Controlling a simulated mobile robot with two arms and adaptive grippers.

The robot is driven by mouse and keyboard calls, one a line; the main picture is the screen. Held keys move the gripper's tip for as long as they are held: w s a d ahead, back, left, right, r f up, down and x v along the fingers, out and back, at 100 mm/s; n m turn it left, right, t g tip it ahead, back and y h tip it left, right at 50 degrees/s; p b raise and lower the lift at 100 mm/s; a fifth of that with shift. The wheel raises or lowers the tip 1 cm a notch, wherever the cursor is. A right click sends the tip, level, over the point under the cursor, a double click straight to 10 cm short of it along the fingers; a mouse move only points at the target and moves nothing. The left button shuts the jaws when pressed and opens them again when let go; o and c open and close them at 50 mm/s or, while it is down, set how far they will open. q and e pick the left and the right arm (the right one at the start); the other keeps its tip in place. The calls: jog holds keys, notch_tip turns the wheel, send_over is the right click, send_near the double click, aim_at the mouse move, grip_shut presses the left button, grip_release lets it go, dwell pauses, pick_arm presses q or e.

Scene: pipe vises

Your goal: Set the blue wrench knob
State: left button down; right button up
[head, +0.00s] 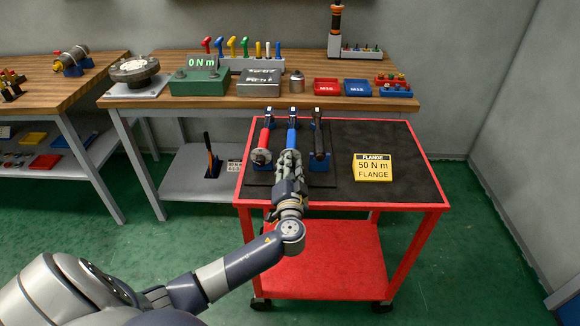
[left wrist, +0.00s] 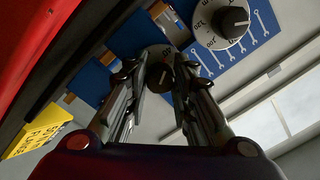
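The blue wrench (head: 291,131) lies on the red cart between a red wrench (head: 264,140) and a black wrench (head: 319,141). My left gripper (head: 289,160) is over the near end of the blue wrench and hides its knob in the head view. In the left wrist view the fingers of my left gripper (left wrist: 162,82) stand apart on either side of a dark round knob (left wrist: 159,76). I cannot tell whether they touch it. The neighbouring dial (left wrist: 221,23) has numbers and a black knob with a white pointer. My right gripper is out of view.
A yellow card (head: 373,167) reading FLANGE 50 N m lies on the cart's dark mat (head: 410,168). On the wooden bench (head: 270,101) behind stand a green box (head: 200,82) showing 0 N m, a grey box (head: 260,82) and small bins.

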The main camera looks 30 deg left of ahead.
pick_arm(q)
jog(key=shift+m, duration=2.9)
jog(key=c, duration=1.3)
grip_release()
jog(key=shift+c, duration=0.2)
jog(key=v, duration=1.2)
